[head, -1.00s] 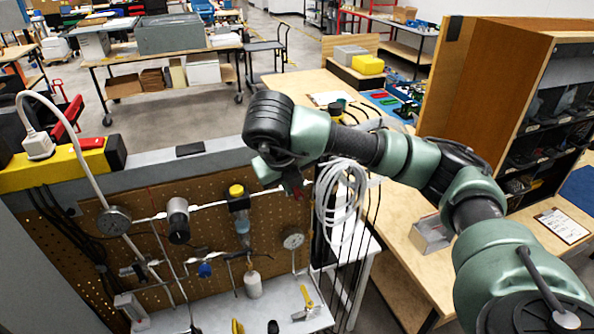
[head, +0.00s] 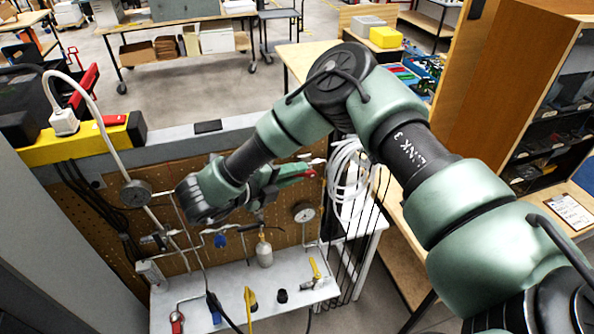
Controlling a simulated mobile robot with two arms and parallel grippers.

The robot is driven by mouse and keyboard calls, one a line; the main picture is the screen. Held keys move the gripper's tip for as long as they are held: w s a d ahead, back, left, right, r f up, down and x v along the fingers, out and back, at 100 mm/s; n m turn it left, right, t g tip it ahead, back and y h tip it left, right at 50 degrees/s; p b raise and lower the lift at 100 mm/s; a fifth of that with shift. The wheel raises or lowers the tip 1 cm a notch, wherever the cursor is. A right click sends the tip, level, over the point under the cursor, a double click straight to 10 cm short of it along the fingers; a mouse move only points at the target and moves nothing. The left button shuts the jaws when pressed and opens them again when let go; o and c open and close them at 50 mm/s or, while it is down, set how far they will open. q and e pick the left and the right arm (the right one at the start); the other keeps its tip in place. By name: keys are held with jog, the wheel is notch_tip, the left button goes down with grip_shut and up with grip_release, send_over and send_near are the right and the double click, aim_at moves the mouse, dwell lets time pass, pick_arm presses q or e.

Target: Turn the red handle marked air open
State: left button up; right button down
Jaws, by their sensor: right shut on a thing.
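My right gripper (head: 290,178) reaches in front of the upper right part of the brown pegboard panel (head: 115,235). It is shut on a red handle (head: 296,173), which shows as a narrow red strip at the fingers. A white pipe end lies just beyond the fingertips. My right arm and wrist hide the upper middle of the panel. No air open marking can be read at this size. My left gripper is not in view.
A round gauge (head: 135,193) is at the panel's left and another gauge (head: 303,212) at its right. A coiled white hose (head: 348,180) hangs right of the gripper. A white shelf (head: 205,283) below carries several fittings, including a yellow-handled valve (head: 316,268).

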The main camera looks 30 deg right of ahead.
jog(key=shift+w+a+f+n+h+b, duration=0.1)
jog(key=shift+f+n+h+b, duration=0.15)
jog(key=shift+h, duration=0.3)
jog(key=shift+f+n+h+b, duration=0.15)
jog(key=shift+h+b, duration=0.2)
jog(key=shift+h, duration=0.2)
jog(key=c, duration=1.4)
grip_release()
jog(key=shift+a+f, duration=0.1)
jog(key=shift+a, duration=0.05)
jog(key=shift+a+b, duration=0.35)
jog(key=shift+b, duration=0.1)
jog(key=s+a+b, duration=0.1)
jog(key=a+b, duration=0.2)
jog(key=a, duration=0.3)
jog(key=shift+s+a+r, duration=0.2)
jog(key=shift+a+r, duration=0.15)
jog(key=shift+r, duration=0.1)
